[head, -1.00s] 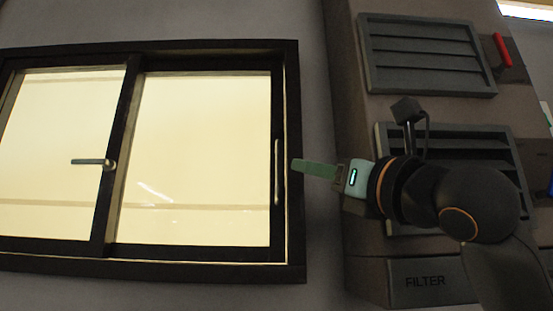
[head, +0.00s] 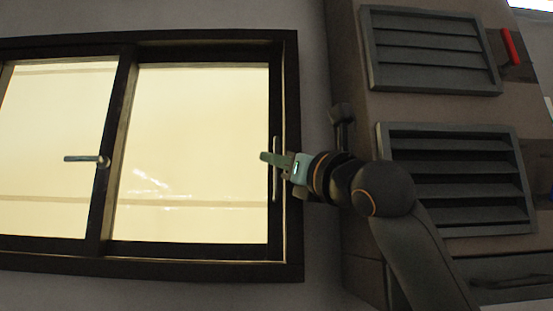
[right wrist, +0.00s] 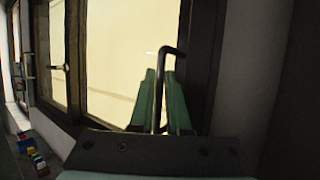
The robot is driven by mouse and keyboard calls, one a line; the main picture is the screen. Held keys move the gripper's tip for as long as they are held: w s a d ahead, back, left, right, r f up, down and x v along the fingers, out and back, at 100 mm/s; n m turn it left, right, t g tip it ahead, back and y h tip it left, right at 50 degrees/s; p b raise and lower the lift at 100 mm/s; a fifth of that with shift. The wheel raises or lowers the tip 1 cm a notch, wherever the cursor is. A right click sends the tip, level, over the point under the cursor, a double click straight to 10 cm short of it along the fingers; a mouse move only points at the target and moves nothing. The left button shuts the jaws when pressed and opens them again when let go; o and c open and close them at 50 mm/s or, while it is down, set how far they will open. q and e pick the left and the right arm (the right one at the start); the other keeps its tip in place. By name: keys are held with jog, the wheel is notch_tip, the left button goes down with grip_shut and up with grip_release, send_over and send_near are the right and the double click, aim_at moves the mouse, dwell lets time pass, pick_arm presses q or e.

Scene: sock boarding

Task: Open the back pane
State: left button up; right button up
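A dark-framed sliding window (head: 296,75) has two pale yellow panes side by side. The right pane (head: 195,120) looks set behind the left pane (head: 50,110). The right pane's upright bar handle (head: 275,190) is at its right edge. It also shows in the right wrist view (right wrist: 162,62), bent at the top. The left pane has a small handle (head: 85,159) on its right stile. My right gripper (head: 270,158) is at the right handle, with its green fingers (right wrist: 160,102) on either side of the bar. Whether they press on it is unclear. My left gripper is out of view.
A cabinet with an upper louvred vent (head: 430,50) and a lower one (head: 455,180) stands right of the window. A red handle (head: 511,46) is beside the upper vent. Small coloured blocks (right wrist: 38,160) lie low at left in the right wrist view.

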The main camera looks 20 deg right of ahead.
grip_shut()
dwell(1.1)
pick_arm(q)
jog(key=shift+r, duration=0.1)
